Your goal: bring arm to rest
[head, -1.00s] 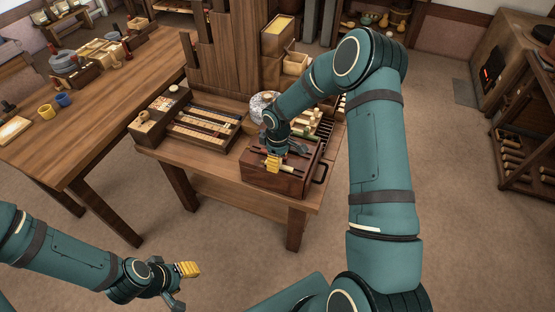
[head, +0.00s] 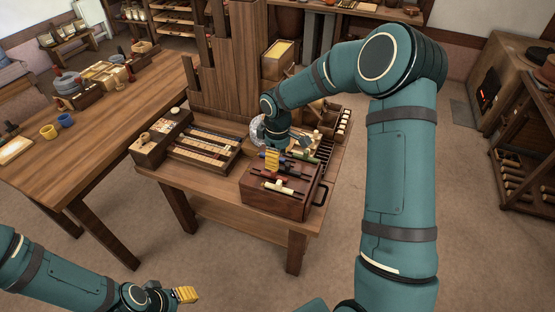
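My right arm reaches in over the small wooden table (head: 225,200). Its gripper (head: 285,153) hangs just above the dark red-brown wooden box (head: 273,203) at the table's front right. A yellow pad shows on one finger, and the other grey finger stands apart from it. I see nothing held between them. A dark, thin tool with a cream part (head: 278,187) lies across the box top. My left gripper (head: 178,302) is low at the bottom edge, over the floor, away from any table. Its fingers look apart and empty, partly cut off by the frame.
A tray of strips (head: 200,148) lies at the small table's left. A tall slatted wooden rack (head: 228,75) stands behind. The long table (head: 90,150) at left holds a yellow cup (head: 48,131) and a blue cup (head: 65,120). The floor in front is clear.

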